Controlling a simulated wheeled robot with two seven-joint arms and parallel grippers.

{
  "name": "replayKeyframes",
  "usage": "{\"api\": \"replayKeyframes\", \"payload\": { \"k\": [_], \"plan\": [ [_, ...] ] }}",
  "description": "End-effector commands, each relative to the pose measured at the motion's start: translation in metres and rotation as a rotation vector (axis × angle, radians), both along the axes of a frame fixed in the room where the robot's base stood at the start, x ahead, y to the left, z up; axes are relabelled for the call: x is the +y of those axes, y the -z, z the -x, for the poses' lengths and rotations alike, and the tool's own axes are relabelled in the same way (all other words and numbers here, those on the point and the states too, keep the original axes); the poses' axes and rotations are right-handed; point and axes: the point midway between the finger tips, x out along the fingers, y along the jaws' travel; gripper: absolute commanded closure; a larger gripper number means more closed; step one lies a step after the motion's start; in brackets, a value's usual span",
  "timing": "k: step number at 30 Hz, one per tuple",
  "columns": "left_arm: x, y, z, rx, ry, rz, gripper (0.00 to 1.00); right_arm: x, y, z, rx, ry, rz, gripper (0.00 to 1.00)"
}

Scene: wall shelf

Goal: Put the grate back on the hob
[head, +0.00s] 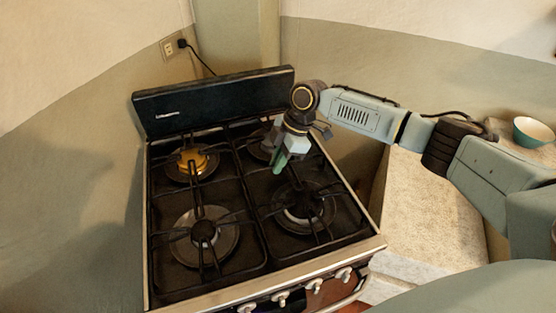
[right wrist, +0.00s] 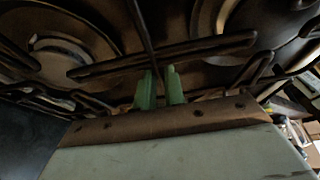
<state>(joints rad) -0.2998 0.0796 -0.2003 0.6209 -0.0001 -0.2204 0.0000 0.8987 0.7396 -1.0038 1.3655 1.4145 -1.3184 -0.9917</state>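The black stove hob (head: 157,275) fills the middle of the head view. The right-hand grate (head: 268,225) spans the right front and rear burners; it lies on or very close above the hob, and I cannot tell whether it is fully seated. The left-hand grate (head: 203,250) lies over the left burners. My right gripper (head: 279,165) points down at the middle of the right-hand grate. In the right wrist view the green fingers (right wrist: 160,88) stand close together with a thin grate bar (right wrist: 146,35) between them, and seem shut on it. My left gripper is out of view.
The stove's black back panel (head: 215,98) rises behind the burners. A pale counter (head: 430,215) stands to the right, under my right arm, with a teal bowl (head: 532,132) farther back. Knobs (head: 280,298) line the stove's front. Walls close in behind and left.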

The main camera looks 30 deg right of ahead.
Motion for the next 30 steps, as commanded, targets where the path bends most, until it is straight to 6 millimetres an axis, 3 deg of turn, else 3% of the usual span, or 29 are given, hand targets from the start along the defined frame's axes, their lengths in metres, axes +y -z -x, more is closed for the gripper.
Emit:
{"api": "replayKeyframes", "payload": {
  "k": [4, 14, 17, 30],
  "plan": [
    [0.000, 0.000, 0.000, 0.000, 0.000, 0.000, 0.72, 0.000, 0.000, 0.000, 0.000, 0.000, 0.000, 0.72],
    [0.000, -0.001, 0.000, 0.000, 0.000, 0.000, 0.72, -0.001, -0.005, 0.000, -0.001, 0.000, 0.000, 0.72],
    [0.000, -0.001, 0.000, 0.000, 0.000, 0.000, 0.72, -0.006, -0.016, 0.000, -0.003, 0.001, -0.001, 0.72],
    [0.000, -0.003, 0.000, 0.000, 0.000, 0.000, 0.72, -0.039, -0.097, 0.005, -0.002, 0.000, 0.000, 0.72]
  ]
}}
